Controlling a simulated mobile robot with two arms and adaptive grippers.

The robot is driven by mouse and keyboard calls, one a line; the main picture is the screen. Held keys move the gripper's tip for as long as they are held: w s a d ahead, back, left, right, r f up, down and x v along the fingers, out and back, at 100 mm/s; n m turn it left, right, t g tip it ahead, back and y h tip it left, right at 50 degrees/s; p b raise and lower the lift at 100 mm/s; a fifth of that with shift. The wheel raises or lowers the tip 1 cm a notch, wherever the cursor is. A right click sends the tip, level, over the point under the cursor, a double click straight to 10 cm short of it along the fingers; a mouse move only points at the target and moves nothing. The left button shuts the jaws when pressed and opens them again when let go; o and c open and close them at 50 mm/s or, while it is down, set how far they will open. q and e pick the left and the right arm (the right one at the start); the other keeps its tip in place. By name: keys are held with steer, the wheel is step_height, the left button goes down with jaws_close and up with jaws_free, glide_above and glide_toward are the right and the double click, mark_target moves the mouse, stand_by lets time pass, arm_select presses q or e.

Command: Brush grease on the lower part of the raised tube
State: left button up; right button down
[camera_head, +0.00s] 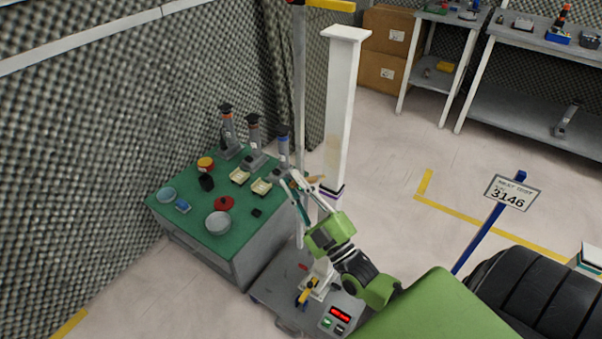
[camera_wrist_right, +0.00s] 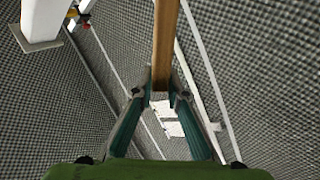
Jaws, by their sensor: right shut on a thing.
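The raised tube (camera_head: 340,100) is a white upright square column with a wider plate on top and dark and purple bands near its bottom. A faint tan patch shows on its lower part. My right gripper (camera_head: 303,186) is beside the tube's lower part, on its left. It is shut on a brush, whose tan wooden handle (camera_wrist_right: 165,45) runs up from between the teal fingers (camera_wrist_right: 160,97) in the wrist view. A white tube end with a square plate (camera_wrist_right: 38,40) shows there at upper left. I cannot tell whether the bristles touch the tube. My left gripper is not in view.
A green-topped table (camera_head: 185,228) left of the tube bears bowls, tins, small trays and several grey stands. A grey base with a red display (camera_head: 341,314) lies below my right arm. A sign post (camera_head: 490,225) and black tyre-like object (camera_head: 530,295) stand right. Open floor lies beyond.

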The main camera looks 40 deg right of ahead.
steer(key=shift+s+a, duration=0.35)
steer(key=shift+a, duration=0.5)
steer(key=a+p, duration=0.1)
steer(key=s+a, duration=0.1)
steer(key=shift+a+p, duration=0.35)
